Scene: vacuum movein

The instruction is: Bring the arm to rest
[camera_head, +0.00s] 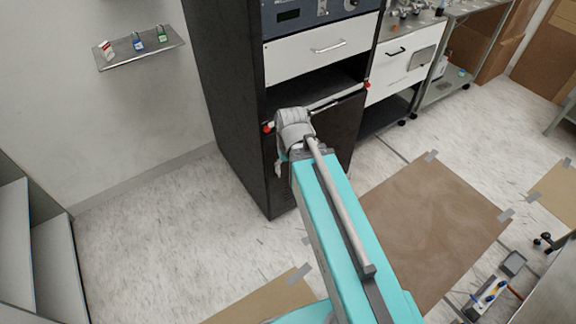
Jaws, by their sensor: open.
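My arm's long teal link (332,212) reaches from the bottom edge up to the middle of the view, with a grey rod along its top. It ends at a rounded grey joint (294,122) in front of the dark cabinet (229,102). A small grey part of the arm shows below this joint, left of the teal link. No gripper fingers can be made out, and what lies behind the link is hidden. I cannot tell whether the arm touches the cabinet.
A shelf (121,63) with several small items is on the left wall. The cabinet has a white drawer (320,48) and a red-ended bar. Brown sheets (440,220) are taped to the floor. A tray (487,299) with tools lies lower right. Left of the arm, the floor is mostly clear.

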